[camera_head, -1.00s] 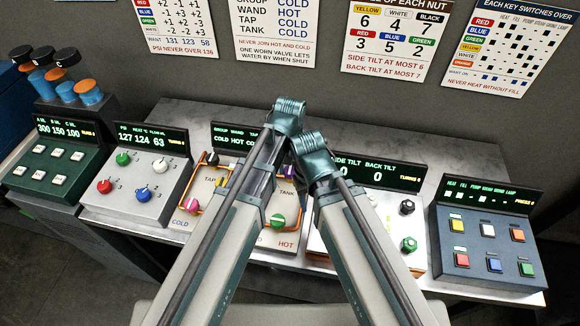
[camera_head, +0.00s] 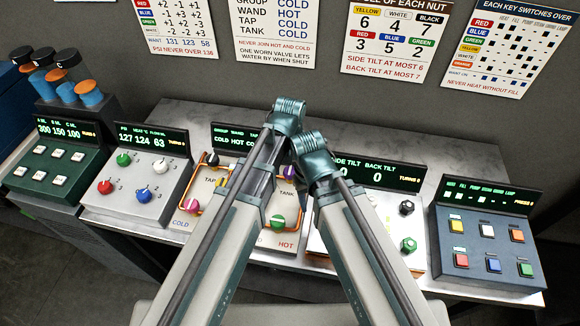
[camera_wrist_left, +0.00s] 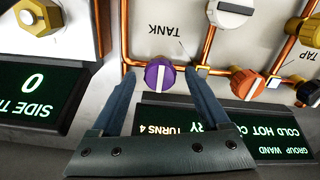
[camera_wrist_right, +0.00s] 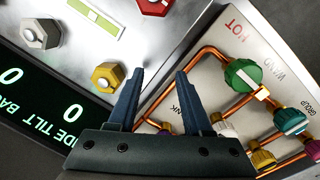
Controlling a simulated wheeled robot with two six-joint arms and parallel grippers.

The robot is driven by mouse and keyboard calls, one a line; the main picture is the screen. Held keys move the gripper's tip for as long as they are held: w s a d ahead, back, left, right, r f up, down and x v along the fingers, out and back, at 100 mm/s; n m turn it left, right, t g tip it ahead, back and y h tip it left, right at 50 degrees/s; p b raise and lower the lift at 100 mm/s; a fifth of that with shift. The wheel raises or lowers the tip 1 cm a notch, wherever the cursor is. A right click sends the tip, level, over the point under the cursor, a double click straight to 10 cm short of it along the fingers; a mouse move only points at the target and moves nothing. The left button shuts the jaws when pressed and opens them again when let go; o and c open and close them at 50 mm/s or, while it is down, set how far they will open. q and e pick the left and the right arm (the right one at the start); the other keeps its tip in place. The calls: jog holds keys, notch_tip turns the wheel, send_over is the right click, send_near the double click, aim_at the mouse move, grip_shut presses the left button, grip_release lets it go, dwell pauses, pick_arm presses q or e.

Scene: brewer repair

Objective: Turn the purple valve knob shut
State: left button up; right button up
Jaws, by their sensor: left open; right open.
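The purple valve knob (camera_wrist_left: 160,76), with a white stripe across it, sits on copper pipework by the TANK label in the left wrist view. A small part of it (camera_head: 288,172) shows beside my arms in the head view. My left gripper (camera_wrist_left: 160,73) is open, with one finger on each side of the knob; I cannot tell whether either finger touches it. The stripe runs roughly parallel to the fingers. My right gripper (camera_wrist_right: 158,73) is open and empty over the edge between the valve panel and the tilt panel. In the head view my arms hide both grippers' fingertips.
An orange knob (camera_wrist_left: 246,82) and a white knob (camera_wrist_left: 232,12) are near the purple one. A green knob (camera_wrist_right: 242,74) is by the HOT label. The valve panel's display (camera_wrist_left: 183,122) lies just under my left gripper. The tilt panel (camera_wrist_right: 75,55) adjoins it.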

aim_at(290, 171)
pick_arm(q)
notch_tip(290, 171, up, 14)
jog(key=p, duration=1.3)
jog(key=shift+f, duration=0.2)
pick_arm(e)
notch_tip(290, 171, up, 14)
jog(key=shift+f, duration=0.25)
pick_arm(q)
jog(key=shift+f, duration=0.1)
